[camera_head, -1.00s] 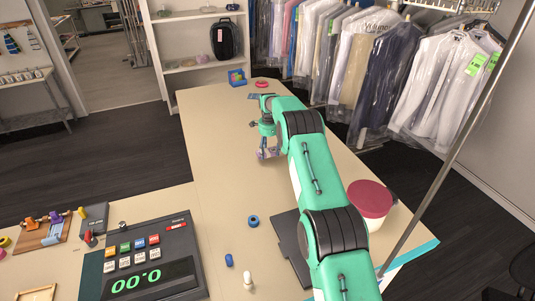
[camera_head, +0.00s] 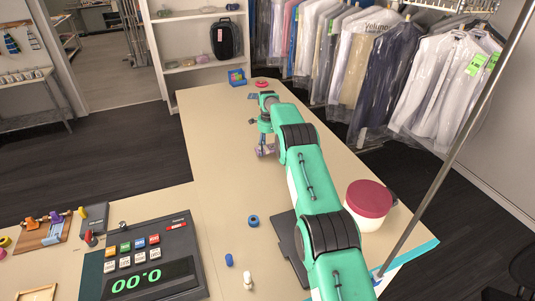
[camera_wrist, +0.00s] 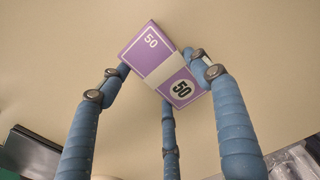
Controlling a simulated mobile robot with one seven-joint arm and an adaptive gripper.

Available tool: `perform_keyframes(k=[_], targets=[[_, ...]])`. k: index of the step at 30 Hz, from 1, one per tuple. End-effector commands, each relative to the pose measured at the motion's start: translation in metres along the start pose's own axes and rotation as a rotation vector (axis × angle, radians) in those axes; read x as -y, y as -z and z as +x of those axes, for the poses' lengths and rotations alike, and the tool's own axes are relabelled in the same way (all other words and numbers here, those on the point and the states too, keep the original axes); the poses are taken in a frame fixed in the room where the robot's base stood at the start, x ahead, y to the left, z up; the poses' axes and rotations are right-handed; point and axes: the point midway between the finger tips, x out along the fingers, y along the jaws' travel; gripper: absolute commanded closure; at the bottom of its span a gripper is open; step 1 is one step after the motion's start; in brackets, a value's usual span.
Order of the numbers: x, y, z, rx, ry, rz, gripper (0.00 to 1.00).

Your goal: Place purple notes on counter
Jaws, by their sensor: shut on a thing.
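The purple notes (camera_wrist: 150,50) are a banded stack marked 50, with a pale band around the middle. In the wrist view my gripper (camera_wrist: 165,75) has its blue fingers shut on the stack, with the tan counter (camera_wrist: 60,50) behind it. In the head view my gripper (camera_head: 265,150) is small, over the far part of the counter (camera_head: 215,160), with a bit of purple at its fingertips. I cannot tell whether the notes touch the counter.
A cash register (camera_head: 150,262), blue tape roll (camera_head: 253,221), blue cylinder (camera_head: 229,260) and red-lidded tub (camera_head: 368,205) are nearer me. The counter left of my gripper is clear.

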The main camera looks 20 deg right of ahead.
Motion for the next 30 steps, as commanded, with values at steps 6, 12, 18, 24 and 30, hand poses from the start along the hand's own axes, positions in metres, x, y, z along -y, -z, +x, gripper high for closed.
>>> perform_keyframes(k=[6,12,18,24,30], targets=[[-0.001,0.000,0.022,0.001,-0.004,0.000,0.63],[-0.001,0.000,0.034,0.000,0.000,0.000,0.63],[-0.001,0.000,0.034,0.000,0.000,0.000,0.63],[-0.001,0.000,0.038,0.000,-0.001,0.000,0.63],[-0.001,0.000,0.036,0.000,-0.001,0.000,0.18]])
